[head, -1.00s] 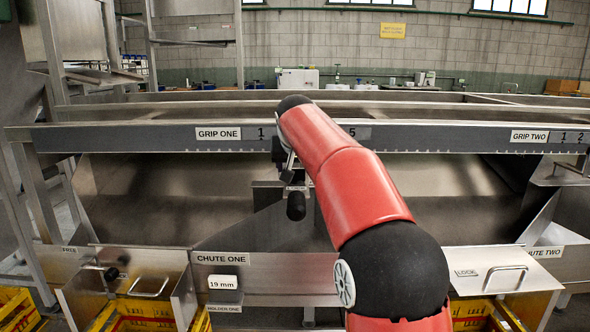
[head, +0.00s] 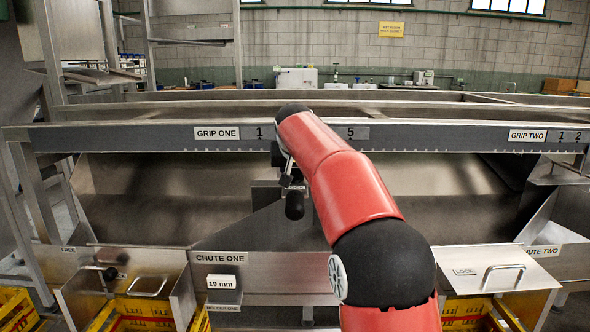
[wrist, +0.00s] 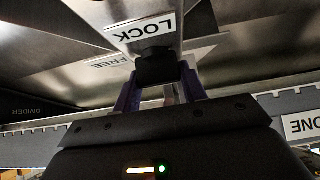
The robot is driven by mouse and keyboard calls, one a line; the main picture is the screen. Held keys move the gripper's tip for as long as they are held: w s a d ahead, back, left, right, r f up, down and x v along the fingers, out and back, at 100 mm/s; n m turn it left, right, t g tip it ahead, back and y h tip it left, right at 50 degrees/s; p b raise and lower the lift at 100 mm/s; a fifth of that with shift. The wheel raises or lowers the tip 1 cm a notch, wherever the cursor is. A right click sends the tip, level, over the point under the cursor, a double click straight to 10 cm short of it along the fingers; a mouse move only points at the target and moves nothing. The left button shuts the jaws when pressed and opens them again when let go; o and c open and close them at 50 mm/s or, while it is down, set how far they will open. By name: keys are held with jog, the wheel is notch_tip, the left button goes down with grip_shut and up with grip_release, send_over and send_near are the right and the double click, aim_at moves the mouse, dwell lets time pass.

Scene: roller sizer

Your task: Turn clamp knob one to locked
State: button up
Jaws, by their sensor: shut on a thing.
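The black clamp knob (wrist: 156,66) shows in the wrist view, directly beside a white LOCK label (wrist: 146,29). A FREE label (wrist: 110,62) is partly visible behind it to the left. My gripper (wrist: 158,84) has its two purple fingers on either side of the knob and is shut on it. Whether the knob is seated at locked cannot be told.
The grip rail with the GRIP ONE plate (head: 217,133) crosses above. A dark, rounded handle (head: 294,205) hangs left of my arm. Below are the CHUTE ONE label (head: 219,258) and a 19 mm tag (head: 221,282). Yellow crates (head: 20,310) stand low in front.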

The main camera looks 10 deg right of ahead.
jog(key=m+g+h, duration=0.1)
jog(key=m+h, duration=0.2)
jog(key=m, duration=0.1)
jog(key=shift+a+m, duration=0.1)
jog(key=shift+m, duration=0.2)
jog(key=m+g+h, duration=0.2)
jog(key=m, duration=0.1)
jog(key=shift+m, duration=0.3)
jog(key=shift+m+g+h, duration=0.4)
jog(key=shift+m, duration=0.1)
jog(key=o, duration=1)
